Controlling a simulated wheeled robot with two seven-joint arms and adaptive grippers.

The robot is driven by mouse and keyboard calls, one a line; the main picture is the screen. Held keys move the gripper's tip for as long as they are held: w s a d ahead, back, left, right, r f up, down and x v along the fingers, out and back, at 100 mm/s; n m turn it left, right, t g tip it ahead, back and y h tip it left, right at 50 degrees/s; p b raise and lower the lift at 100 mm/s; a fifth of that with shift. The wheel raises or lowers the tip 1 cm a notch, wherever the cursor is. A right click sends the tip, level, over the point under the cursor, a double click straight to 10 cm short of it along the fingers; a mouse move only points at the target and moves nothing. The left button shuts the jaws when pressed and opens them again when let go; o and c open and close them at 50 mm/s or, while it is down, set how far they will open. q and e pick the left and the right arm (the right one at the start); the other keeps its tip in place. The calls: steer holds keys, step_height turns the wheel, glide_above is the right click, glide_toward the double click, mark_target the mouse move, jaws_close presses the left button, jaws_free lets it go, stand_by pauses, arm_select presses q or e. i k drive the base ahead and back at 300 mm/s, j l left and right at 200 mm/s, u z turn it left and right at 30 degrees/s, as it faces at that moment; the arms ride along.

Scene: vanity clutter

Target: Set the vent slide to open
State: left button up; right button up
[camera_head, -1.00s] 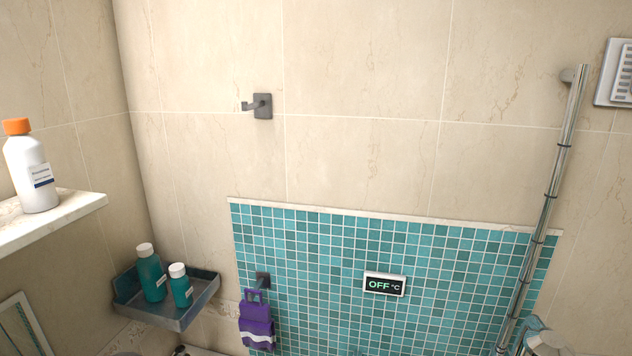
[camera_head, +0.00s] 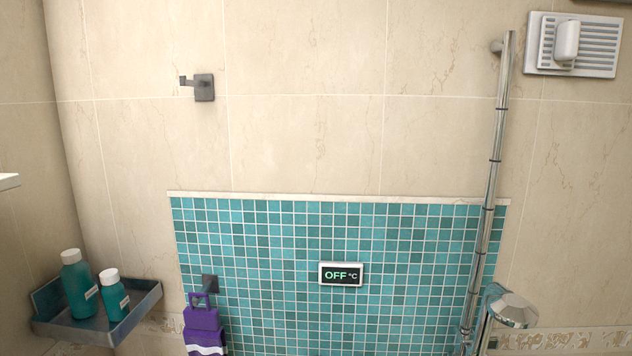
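A wall vent (camera_head: 596,48) with a pale frame and horizontal slats is at the top right of the head view. A white rounded slide knob (camera_head: 567,40) sits on the left part of its grille, with slats showing to its right. I cannot tell from this whether the vent stands open or closed. Neither of my grippers shows in the view.
A chrome shower rail (camera_head: 494,160) stands just left of the vent, with a shower head (camera_head: 511,311) low on it. An OFF display (camera_head: 341,275) is on the teal tiles. A shelf (camera_head: 139,303) holds two bottles at lower left. A hook (camera_head: 204,87) juts from the wall.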

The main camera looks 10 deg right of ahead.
mark_target(560, 37)
steer(key=k+l+z, duration=0.1)
steer(key=z, duration=1.35)
